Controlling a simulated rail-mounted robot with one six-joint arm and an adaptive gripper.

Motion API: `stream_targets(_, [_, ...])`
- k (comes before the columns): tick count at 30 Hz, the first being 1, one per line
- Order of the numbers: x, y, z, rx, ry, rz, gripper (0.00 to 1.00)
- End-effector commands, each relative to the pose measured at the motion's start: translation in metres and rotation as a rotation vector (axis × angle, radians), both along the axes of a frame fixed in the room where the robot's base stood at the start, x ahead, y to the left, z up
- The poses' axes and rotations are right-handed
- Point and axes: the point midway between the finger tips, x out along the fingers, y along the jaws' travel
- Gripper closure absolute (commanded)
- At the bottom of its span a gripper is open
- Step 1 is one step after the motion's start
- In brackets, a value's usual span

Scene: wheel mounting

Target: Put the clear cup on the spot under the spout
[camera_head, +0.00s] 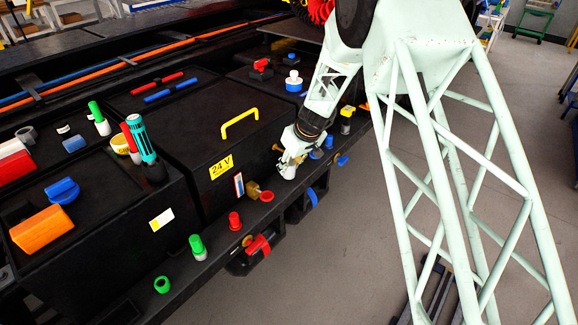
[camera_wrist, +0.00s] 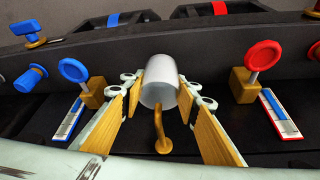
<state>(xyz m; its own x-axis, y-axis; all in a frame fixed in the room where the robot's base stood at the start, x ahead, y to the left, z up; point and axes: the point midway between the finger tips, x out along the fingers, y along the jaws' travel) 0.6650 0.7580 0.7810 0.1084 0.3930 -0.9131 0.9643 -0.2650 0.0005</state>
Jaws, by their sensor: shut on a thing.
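The clear cup (camera_wrist: 159,78) looks whitish and translucent in the wrist view. It sits between the fingertips of my gripper (camera_wrist: 161,92), which is shut on its sides. A curved brass spout (camera_wrist: 161,132) rises between the fingers, its upper end close to the cup's near, lower edge; I cannot tell whether they touch. In the head view the cup (camera_head: 289,171) shows under my gripper (camera_head: 291,155), at the front ledge of the black unit. The spot under the spout is hidden by the cup and gripper.
In the wrist view, a blue round knob (camera_wrist: 74,70) and a red one (camera_wrist: 264,55) stand on brass blocks either side, with gauges beside them. Open floor lies right.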

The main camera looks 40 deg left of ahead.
Motion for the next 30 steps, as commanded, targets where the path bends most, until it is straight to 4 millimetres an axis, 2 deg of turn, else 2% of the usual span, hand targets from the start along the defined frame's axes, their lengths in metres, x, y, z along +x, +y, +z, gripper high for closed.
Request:
stream_targets(3, [0.0,0.0,-0.013,-0.001,0.0,0.0,0.82])
stream_targets(9, [0.0,0.0,-0.025,0.0,0.001,0.0,0.82])
stream_targets(28, [0.0,0.0,-0.029,0.0,0.0,0.0,0.82])
stream_targets(29, [0.0,0.0,-0.029,0.0,0.0,0.0,0.69])
stream_targets(30, [0.0,0.0,-0.028,0.0,0.0,0.0,0.65])
